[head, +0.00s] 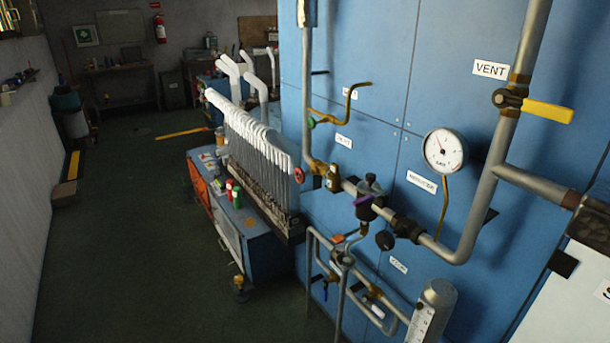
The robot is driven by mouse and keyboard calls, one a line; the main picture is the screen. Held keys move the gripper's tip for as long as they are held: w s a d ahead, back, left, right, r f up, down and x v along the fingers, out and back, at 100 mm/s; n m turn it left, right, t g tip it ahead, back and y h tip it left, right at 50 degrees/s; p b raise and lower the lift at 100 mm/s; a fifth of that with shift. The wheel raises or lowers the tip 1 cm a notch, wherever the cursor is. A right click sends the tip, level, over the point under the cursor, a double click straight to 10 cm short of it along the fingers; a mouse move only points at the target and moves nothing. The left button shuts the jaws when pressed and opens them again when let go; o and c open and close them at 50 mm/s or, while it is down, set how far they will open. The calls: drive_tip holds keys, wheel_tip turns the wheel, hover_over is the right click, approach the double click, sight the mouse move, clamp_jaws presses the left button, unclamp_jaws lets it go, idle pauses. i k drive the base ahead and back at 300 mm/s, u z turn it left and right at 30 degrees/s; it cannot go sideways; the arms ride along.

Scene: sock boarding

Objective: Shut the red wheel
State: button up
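The red wheel (299,175) is small and round and sits at the left end of the horizontal pipe run, by a brass fitting (318,166) on the blue panel. It is seen nearly edge-on, and I cannot tell whether it is open or shut. My gripper is not in view.
A gauge (444,150) and a yellow lever (547,110) are to the right. A rack of white socks (250,130) stands close left of the wheel. Dark floor (130,240) is clear at left.

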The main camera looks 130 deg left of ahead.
sight(299, 174)
drive_tip(key=u, duration=4.25)
drive_tip(key=k, duration=0.35)
drive_tip(key=z, duration=0.45)
drive_tip(key=i, duration=1.3)
drive_tip(key=u, duration=1.55)
drive_tip(key=i, duration=0.65)
drive_tip(key=u, duration=0.75)
